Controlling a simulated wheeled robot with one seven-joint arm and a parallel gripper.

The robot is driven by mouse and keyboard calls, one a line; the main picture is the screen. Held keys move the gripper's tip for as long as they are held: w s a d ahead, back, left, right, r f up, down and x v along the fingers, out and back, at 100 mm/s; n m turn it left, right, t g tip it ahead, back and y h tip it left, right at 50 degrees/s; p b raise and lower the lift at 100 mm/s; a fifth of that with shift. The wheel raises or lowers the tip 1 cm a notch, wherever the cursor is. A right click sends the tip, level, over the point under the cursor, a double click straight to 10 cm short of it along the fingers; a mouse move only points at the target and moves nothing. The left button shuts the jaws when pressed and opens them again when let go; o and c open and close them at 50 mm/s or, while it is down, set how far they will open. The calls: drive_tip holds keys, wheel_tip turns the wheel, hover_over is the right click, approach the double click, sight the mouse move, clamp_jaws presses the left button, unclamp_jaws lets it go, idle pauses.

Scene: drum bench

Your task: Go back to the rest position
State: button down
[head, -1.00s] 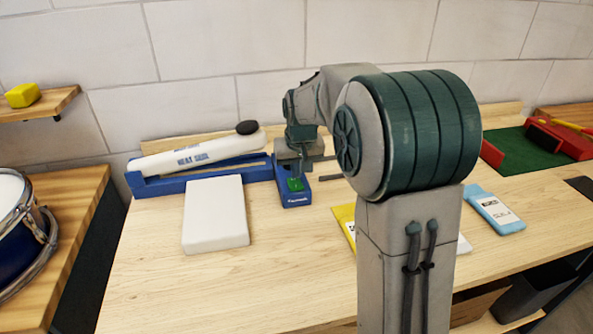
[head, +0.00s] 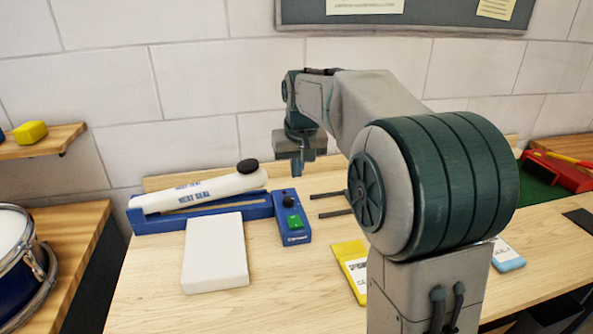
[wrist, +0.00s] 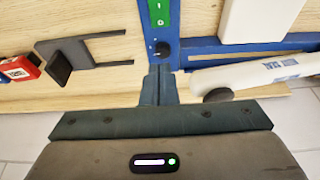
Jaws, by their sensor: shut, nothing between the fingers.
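My gripper (head: 297,168) is shut and empty, raised above the back of the bench in the head view. In the wrist view my gripper (wrist: 158,72) points toward the blue control box (wrist: 163,45), apart from it as the head view shows. That control box, with a green switch and a black knob, stands on the bench in the head view (head: 292,233), below and in front of the gripper. The heat sealer (head: 200,190), with its white arm over a blue base, is joined to the left of the box.
A white block (head: 214,252) lies in front of the sealer. A yellow packet (head: 352,267) and a blue packet (head: 507,256) lie to the right. A drum (head: 18,250) is at far left. A red tool (head: 558,170) sits on a green mat. The wall is behind.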

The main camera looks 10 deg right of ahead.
drive_tip(key=s+d+f, duration=0.1)
drive_tip(key=s+f, duration=0.3)
drive_tip(key=s, duration=1)
drive_tip(key=s+f+p, duration=0.1)
drive_tip(key=s+f, duration=0.4)
drive_tip(key=s, duration=0.9)
drive_tip(key=shift+d+m+g, duration=0.3)
drive_tip(key=shift+d, duration=0.1)
